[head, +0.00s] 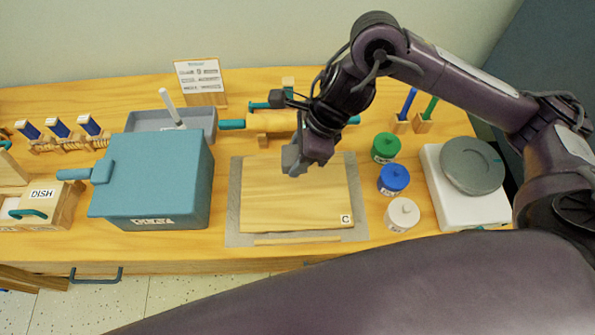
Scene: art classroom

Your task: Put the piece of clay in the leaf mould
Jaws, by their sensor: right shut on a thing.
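My right gripper (305,162) reaches in from the right and is over the upper middle of a wooden board. It is shut on a small grey piece (291,160), which looks like the clay; the fingers hide part of it. I cannot tell whether the piece touches the board. I cannot make out a leaf mould in this view. My left gripper is not in view.
The wooden board (290,205) lies on a grey mat (232,215). A teal box (160,180) stands left of it. Green (385,147), blue (393,179) and white (402,214) jars stand to its right, then a white stand with a grey disc (471,165). A rolling pin (270,122) lies behind.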

